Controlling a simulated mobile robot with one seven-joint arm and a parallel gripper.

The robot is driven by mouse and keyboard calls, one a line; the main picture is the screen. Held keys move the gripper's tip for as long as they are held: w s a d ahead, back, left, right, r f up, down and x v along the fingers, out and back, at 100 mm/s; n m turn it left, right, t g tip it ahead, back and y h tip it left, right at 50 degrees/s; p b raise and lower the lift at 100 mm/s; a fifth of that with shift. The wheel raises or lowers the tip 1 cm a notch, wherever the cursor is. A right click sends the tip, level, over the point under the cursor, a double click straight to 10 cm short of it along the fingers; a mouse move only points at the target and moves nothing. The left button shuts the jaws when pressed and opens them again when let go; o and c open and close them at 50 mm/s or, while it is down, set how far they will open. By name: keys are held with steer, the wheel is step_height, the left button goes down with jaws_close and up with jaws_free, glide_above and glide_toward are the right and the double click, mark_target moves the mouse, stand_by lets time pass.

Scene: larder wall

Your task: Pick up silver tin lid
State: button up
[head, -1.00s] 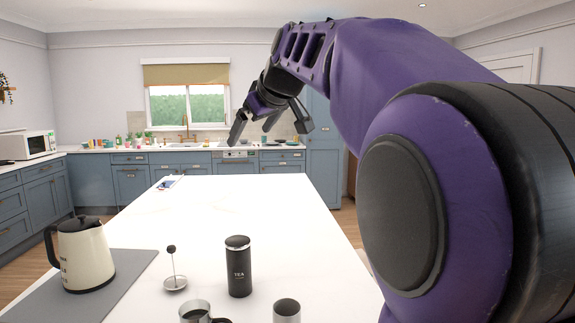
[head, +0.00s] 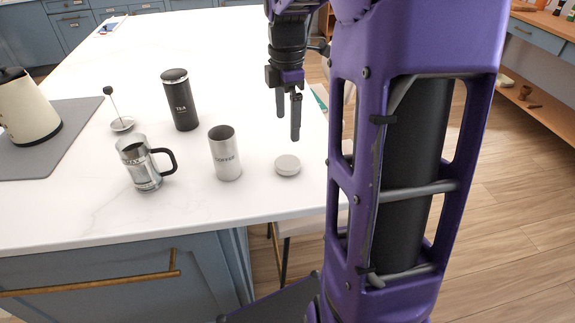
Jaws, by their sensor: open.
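The silver tin lid (head: 288,165) is a small, pale round disc lying flat on the white worktop near its front right edge. My gripper (head: 288,119) is open and points downward, above and beyond the lid in the picture. Nothing shows between its fingers, and it is apart from the lid. The lid is in full view.
A glass mug (head: 143,166) stands left of the tin, with a black tea tin (head: 180,101) and a press plunger (head: 121,122) behind. A cream kettle (head: 27,110) stands on a grey mat (head: 72,140). The white worktop (head: 60,215) has free room at the front.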

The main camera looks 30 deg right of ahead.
mark_target(287, 162)
step_height(287, 162, down, 12)
steer(key=shift+w+d+f+b, duration=0.1)
steer(key=shift+w+f+b, duration=0.05)
steer(key=shift+b, duration=0.85)
steer(key=c, duration=1.2)
step_height(287, 162, up, 11)
steer(key=p, duration=0.3)
steer(key=w+a+r+p, duration=0.2)
steer(key=a+r, duration=0.1)
steer(key=a, duration=0.3)
steer(key=w+a+r+p, duration=0.2)
steer(key=w+a+r, duration=0.1)
steer(key=a, duration=0.4)
steer(key=shift+w+a+r+p, duration=0.2)
steer(key=shift+a+r+p, duration=0.15)
steer(key=shift+r, duration=0.45)
